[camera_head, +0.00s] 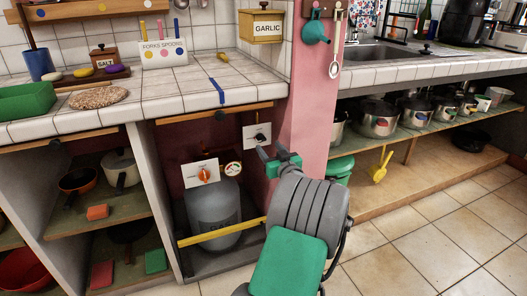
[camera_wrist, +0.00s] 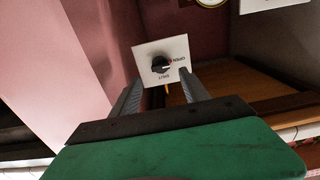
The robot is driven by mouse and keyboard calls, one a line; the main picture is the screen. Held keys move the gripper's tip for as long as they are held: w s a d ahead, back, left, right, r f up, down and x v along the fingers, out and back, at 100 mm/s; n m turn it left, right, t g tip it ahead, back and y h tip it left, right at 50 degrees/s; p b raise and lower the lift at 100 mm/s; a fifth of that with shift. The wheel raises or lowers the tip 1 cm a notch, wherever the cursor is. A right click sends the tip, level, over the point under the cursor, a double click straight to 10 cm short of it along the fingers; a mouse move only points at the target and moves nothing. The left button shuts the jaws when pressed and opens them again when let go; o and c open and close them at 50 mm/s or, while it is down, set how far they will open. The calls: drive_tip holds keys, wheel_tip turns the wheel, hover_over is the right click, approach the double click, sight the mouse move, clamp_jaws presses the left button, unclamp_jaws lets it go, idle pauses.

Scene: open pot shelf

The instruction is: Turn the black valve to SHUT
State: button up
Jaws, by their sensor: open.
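The black valve (camera_head: 261,138) is a small round knob on a white plate (camera_head: 249,142) on the dark red back wall of the alcove, beside the pink pillar. In the wrist view the black valve (camera_wrist: 160,65) is in the middle of its plate (camera_wrist: 150,50), labelled OPEN at the right and SHUT at the bottom. A small red mark shows at the knob's right, by OPEN. My gripper (camera_head: 272,154) is just below and in front of the plate. In the wrist view my gripper (camera_wrist: 162,82) has its fingers apart on both sides of the valve, with nothing between them.
An orange knob (camera_head: 204,175) on another white plate and a round gauge (camera_head: 233,169) are to the left. A grey gas cylinder (camera_head: 213,215) stands below behind a yellow bar (camera_head: 220,233). The pink pillar (camera_head: 310,90) is close on the right, and the tiled counter (camera_head: 190,90) is above.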

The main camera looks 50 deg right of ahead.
sight(263, 140)
drive_tip(key=b+x, duration=0.1)
drive_tip(key=x, duration=0.4)
drive_tip(key=shift+a+f, duration=0.1)
drive_tip(key=shift+f, duration=0.05)
drive_tip(key=shift+w+d, duration=0.3)
drive_tip(key=shift+w, duration=0.15)
drive_tip(key=shift+c, duration=0.5)
clamp_jaws()
